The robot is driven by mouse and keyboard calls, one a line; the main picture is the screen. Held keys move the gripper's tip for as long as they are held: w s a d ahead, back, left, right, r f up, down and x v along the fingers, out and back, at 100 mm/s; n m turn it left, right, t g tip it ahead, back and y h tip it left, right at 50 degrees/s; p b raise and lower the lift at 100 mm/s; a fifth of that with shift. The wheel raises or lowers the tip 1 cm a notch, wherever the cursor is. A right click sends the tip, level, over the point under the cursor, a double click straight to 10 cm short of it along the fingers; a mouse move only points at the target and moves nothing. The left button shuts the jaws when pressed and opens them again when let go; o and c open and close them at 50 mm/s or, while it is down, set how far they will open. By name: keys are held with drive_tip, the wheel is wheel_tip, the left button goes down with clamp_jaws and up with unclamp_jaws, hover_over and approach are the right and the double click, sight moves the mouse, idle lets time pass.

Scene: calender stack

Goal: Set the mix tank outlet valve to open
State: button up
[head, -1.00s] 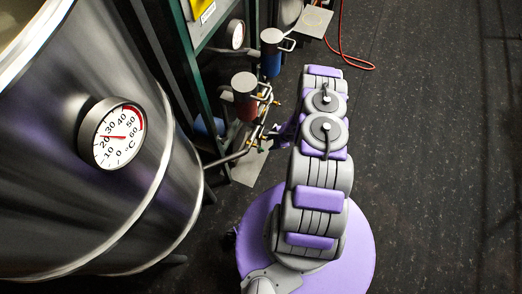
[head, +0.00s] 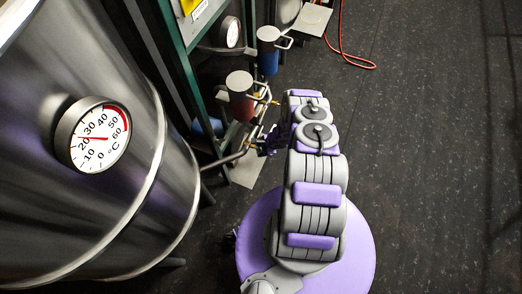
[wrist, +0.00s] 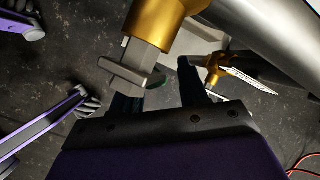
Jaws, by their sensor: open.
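The steel mix tank (head: 120,200) fills the left of the head view. Its outlet pipe (head: 232,158) runs right to small brass fittings (head: 254,137), partly hidden by my arm. My gripper (head: 268,144) is beside these fittings. In the wrist view, my gripper (wrist: 158,88) has two dark fingers spread apart with nothing held. A large brass valve body (wrist: 158,18) with a grey stem and flat grey handle (wrist: 130,73) is at the top, close to the left finger; I cannot tell if they touch. A smaller brass fitting (wrist: 213,68) with a thin silvery lever (wrist: 252,80) is beyond the right finger.
A red canister (head: 240,103) and a blue canister (head: 268,60) stand behind the fittings by a green frame (head: 140,50). A dial gauge (head: 96,136) is on the tank. A red hose (head: 350,58) lies on the floor at the back. Floor to the right is clear.

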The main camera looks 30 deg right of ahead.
drive_tip(key=shift+a, duration=0.15)
drive_tip(key=shift+a+r, duration=0.1)
drive_tip(key=shift+a, duration=0.1)
drive_tip(key=shift+c, duration=1.1)
drive_tip(key=shift+d, duration=0.25)
clamp_jaws()
